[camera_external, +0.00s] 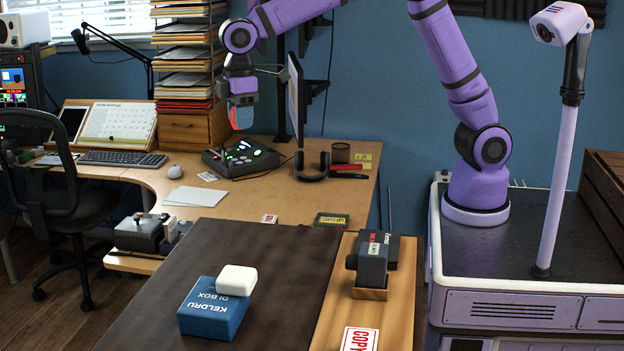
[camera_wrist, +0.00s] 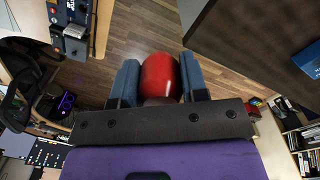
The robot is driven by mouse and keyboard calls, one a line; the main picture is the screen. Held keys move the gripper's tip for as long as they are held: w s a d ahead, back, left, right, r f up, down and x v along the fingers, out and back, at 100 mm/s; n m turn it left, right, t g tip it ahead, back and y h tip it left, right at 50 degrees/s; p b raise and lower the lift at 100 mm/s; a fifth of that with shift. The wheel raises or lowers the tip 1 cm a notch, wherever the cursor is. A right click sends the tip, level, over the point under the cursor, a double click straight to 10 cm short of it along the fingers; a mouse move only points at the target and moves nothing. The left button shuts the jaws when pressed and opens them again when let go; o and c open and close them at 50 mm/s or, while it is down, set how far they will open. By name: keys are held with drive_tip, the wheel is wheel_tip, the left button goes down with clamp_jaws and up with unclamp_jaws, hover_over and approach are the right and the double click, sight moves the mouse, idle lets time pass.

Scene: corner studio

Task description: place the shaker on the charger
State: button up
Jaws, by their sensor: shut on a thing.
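A red, rounded shaker (camera_wrist: 160,76) sits between the two blue fingers of my gripper (camera_wrist: 160,84) in the wrist view. My gripper is shut on it and holds it in the air. In the external view my gripper (camera_external: 242,106) hangs above the desk at the back, with a little of the red shaker (camera_external: 243,118) showing. A small white rounded block (camera_external: 237,280), which looks like the charger, lies on top of a blue DI box (camera_external: 212,310) on the dark near table. The gripper is well behind and above it.
The dark tabletop (camera_external: 230,247) is mostly clear around the blue box. A dark grey device (camera_external: 373,262) stands on the wooden strip at its right. A black controller with green lights (camera_external: 242,158) and headphones (camera_external: 311,168) are on the desk. A paper rack (camera_external: 183,80) stands beside my gripper.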

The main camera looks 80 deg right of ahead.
drive_tip(key=s+a+n, duration=0.3)
drive_tip(key=s+a, duration=0.9)
drive_tip(key=a, duration=0.4)
drive_tip(key=s+a+n, duration=0.2)
drive_tip(key=s+a, duration=1)
drive_tip(key=a, duration=0.3)
hover_over(237, 273)
wheel_tip(237, 273, down, 7)
drive_tip(key=shift+w+r, duration=0.1)
drive_tip(key=shift+r, duration=0.05)
drive_tip(key=shift+f, duration=1.7)
drive_tip(key=o, duration=0.9)
drive_tip(key=shift+f, duration=0.1)
